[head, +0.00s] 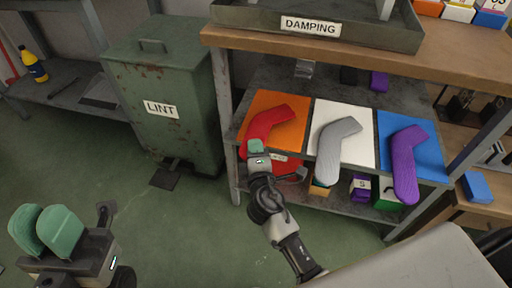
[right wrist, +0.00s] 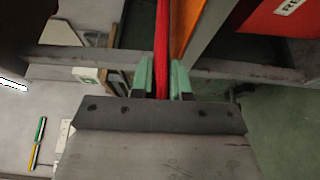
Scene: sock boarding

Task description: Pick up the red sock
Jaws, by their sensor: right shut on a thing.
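The red sock (head: 267,122) lies over the orange panel (head: 291,106) on the shelf unit, its foot bent to the right. My right gripper (head: 257,150) is at the sock's lower left end, shut on it. In the right wrist view the red sock (right wrist: 162,50) runs as a thin strip between the green fingertips of my right gripper (right wrist: 162,80). My left gripper (head: 47,232) is at the lower left, over the floor, with its two green fingers apart and nothing visible between them.
A grey sock (head: 337,150) lies on a white panel and a purple sock (head: 404,165) on a blue panel to the right. A green LINT bin (head: 160,110) stands left of the shelf. Small boxes (head: 361,186) sit on the lower shelf.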

